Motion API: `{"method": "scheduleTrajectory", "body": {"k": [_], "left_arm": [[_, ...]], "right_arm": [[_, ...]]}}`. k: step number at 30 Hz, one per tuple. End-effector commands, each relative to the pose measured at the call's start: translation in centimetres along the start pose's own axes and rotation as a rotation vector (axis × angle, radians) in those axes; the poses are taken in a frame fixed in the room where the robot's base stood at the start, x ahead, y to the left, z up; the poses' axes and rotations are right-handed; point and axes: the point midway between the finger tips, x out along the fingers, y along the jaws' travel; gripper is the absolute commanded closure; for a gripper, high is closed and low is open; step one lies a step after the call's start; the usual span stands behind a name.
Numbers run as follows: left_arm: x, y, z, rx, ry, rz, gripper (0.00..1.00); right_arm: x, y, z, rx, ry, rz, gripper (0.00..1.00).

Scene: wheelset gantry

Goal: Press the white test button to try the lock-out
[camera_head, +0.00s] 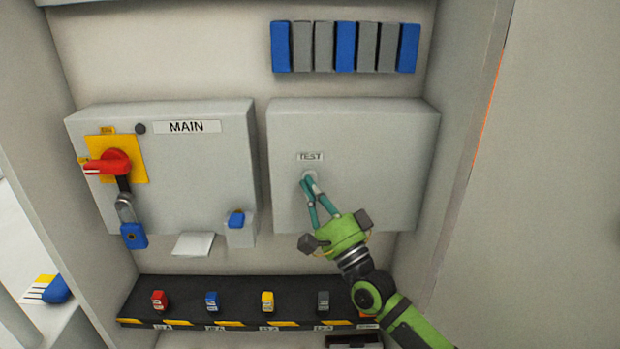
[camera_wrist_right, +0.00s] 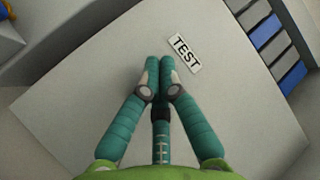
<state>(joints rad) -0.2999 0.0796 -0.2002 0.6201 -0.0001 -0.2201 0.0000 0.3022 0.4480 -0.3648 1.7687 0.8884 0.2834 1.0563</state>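The white test button (camera_head: 309,174) shows as a pale round edge just under the TEST label (camera_head: 310,157), on the front of the grey right-hand box (camera_head: 370,150). My right gripper (camera_head: 307,181) is shut with its teal fingertips over the button; whether they touch it or press it in, I cannot tell. In the right wrist view the fingertips (camera_wrist_right: 159,62) are together with nothing between them, beside the TEST label (camera_wrist_right: 185,53), and they hide the button. On the MAIN box (camera_head: 190,160), a blue padlock (camera_head: 133,236) hangs below the red handle (camera_head: 108,162). My left gripper is not in view.
A dark shelf (camera_head: 245,288) below carries red, blue, yellow and grey small blocks. A blue item sits in a small holder (camera_head: 241,236) on the MAIN box's lower right. Blue and grey modules (camera_head: 345,47) line the wall above. Side walls enclose the bay.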

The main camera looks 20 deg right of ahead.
Motion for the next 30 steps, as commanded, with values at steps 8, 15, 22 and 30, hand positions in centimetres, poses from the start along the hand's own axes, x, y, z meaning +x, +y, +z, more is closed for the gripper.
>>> {"method": "scheduleTrajectory", "body": {"k": [8,15,22,30], "left_arm": [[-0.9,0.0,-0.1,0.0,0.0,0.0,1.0],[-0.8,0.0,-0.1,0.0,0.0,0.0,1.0],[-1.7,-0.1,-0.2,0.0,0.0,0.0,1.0],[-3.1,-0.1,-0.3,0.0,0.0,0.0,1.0]], "right_arm": [[-0.8,-0.8,0.6,0.0,0.001,-0.001,1.0],[-0.9,-0.7,0.7,0.0,0.001,-0.001,1.0],[-1.7,-1.4,1.3,0.001,0.0,0.002,1.0],[-3.6,-2.8,2.6,0.001,0.0,0.001,1.0]]}}
